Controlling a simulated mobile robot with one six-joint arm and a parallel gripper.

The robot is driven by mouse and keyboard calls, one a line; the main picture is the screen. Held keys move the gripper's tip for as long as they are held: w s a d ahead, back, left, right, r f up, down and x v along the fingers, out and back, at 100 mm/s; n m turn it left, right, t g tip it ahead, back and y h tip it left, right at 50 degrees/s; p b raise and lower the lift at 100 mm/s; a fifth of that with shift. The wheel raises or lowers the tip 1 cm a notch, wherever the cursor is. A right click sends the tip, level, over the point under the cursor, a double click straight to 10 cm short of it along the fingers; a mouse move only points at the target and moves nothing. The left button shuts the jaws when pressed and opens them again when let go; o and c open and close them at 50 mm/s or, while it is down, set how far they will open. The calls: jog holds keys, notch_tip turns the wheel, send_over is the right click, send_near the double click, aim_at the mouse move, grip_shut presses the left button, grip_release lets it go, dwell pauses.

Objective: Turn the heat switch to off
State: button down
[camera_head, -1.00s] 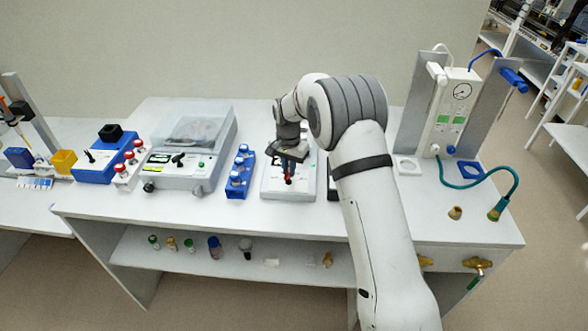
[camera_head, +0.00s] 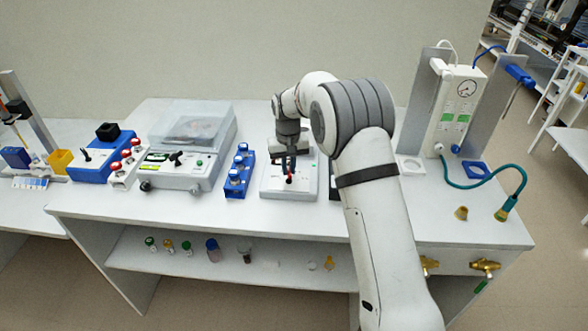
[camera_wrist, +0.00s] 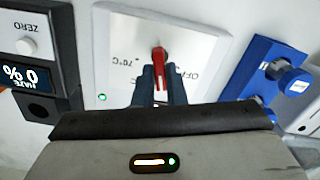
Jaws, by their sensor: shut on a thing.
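The heat switch has a red lever (camera_wrist: 159,66) on a pale panel (camera_wrist: 115,40) in the wrist view. "OFF" is printed to the right of the lever and "70°C" to its left. My gripper (camera_wrist: 159,90) has its two dark fingers closed around the lever's near part.
A dark-edged device with a ZERO button (camera_wrist: 28,45) is close on the other side. The bench front is clear.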

aim_at(289, 171)
jog(key=shift+s+f+n, duration=0.25)
jog(key=shift+f+n, duration=0.05)
jog(key=shift+n, duration=0.2)
jog(key=c, duration=1.5)
grip_release()
jog(key=shift+r, duration=0.15)
jog(key=shift+w, duration=0.1)
jog(key=shift+r, duration=0.15)
jog(key=shift+r, duration=0.3)
notch_tip(289, 171, up, 7)
jog(key=shift+b, duration=0.65)
